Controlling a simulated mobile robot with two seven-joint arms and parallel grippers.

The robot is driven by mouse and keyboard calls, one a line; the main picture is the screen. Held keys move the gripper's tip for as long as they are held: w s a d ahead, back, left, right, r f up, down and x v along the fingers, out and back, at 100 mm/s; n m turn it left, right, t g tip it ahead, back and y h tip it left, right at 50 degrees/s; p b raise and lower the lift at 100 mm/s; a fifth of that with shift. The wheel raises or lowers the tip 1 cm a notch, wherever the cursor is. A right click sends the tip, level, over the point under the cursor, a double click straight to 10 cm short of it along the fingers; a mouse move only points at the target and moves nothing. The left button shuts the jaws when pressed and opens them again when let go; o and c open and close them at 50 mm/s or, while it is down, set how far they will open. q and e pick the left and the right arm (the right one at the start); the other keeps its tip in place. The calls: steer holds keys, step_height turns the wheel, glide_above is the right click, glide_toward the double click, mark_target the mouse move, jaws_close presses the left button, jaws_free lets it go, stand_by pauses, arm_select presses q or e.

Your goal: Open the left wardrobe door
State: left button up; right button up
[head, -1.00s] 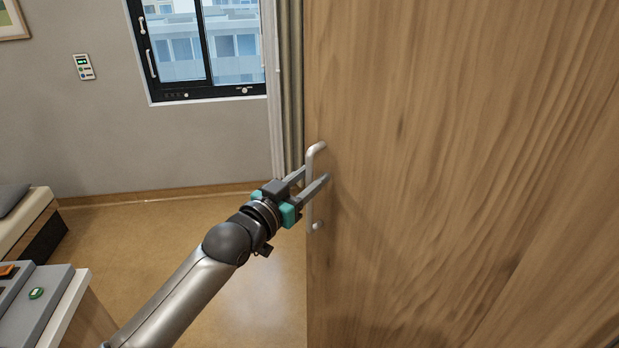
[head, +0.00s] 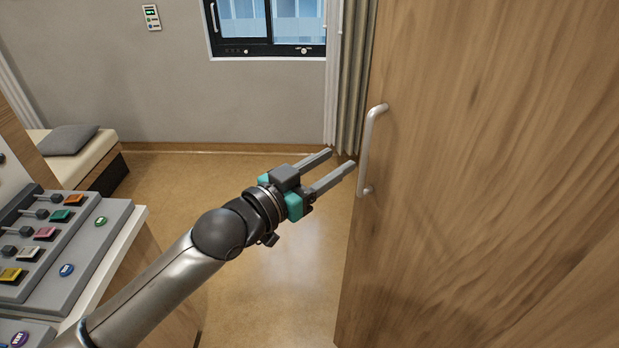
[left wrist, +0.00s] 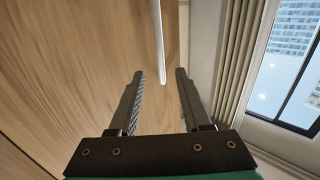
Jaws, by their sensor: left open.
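The wooden wardrobe door (head: 490,180) fills the right side of the head view. Its pale metal bar handle (head: 367,150) is upright near the door's left edge. My left gripper (head: 341,159) is open and empty, just left of the handle in the head view, and its fingers point toward the door edge. In the left wrist view the handle (left wrist: 159,42) lines up with the gap between my left fingertips (left wrist: 160,73), and the door (left wrist: 70,70) lies to the left. I cannot tell whether the door is ajar. My right gripper is not in view.
A counter (head: 135,225) with a grey panel of colored buttons and levers (head: 45,240) stands at the lower left. A bench with a grey pillow (head: 68,139) is behind it. A curtain (head: 350,75) hangs beside the window. The floor (head: 270,255) between is clear.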

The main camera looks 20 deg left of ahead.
arm_select(q)
steer(key=shift+v, duration=2.55)
